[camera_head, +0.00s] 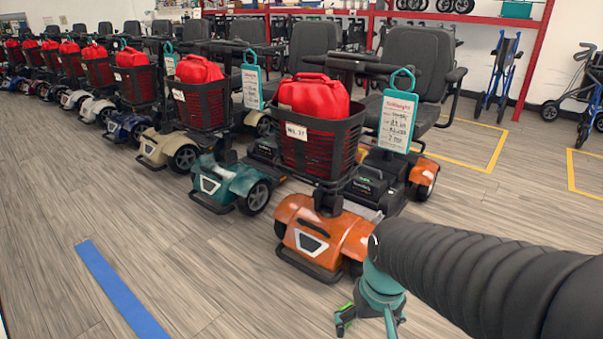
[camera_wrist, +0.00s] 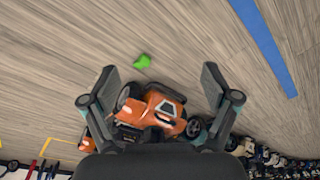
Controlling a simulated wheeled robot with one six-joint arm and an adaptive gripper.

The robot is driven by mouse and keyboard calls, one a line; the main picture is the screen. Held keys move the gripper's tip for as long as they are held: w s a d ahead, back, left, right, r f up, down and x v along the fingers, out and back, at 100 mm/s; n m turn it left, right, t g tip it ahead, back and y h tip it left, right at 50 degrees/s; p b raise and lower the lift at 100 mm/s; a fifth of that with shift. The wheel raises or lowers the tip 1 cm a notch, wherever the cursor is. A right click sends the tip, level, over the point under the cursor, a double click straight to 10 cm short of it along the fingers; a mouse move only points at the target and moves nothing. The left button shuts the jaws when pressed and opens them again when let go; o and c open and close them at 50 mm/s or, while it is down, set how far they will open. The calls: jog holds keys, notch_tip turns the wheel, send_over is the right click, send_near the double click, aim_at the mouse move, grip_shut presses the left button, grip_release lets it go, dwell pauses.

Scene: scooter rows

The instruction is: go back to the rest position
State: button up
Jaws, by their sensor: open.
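My gripper (camera_head: 368,322) hangs low at the lower right in the head view, below the black sleeve of my arm, in front of the orange scooter (camera_head: 318,236). In the wrist view my gripper (camera_wrist: 160,78) has its two fingers wide apart with nothing between the tips. The orange scooter (camera_wrist: 158,107) shows beyond the fingers there, apart from them. A small bright green shape (camera_wrist: 142,62) shows against the floor; I cannot tell what it is.
A teal scooter (camera_head: 230,183) and a beige scooter (camera_head: 167,147) stand left in a long row. Red bags (camera_head: 314,96) sit in their baskets. A blue floor stripe (camera_head: 122,290) crosses open wooden floor at front left. A red rack (camera_head: 533,60) stands behind.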

jog(key=s+d+r+t+p, duration=0.1)
jog(key=s+d+r+t, duration=0.1)
jog(key=r, duration=0.4)
jog(key=s+d+r+t+p, duration=0.2)
jog(key=r, duration=0.4)
jog(key=shift+s+r+m+h, duration=0.3)
jog(key=shift+r+m, duration=0.05)
jog(key=shift+m, duration=0.05)
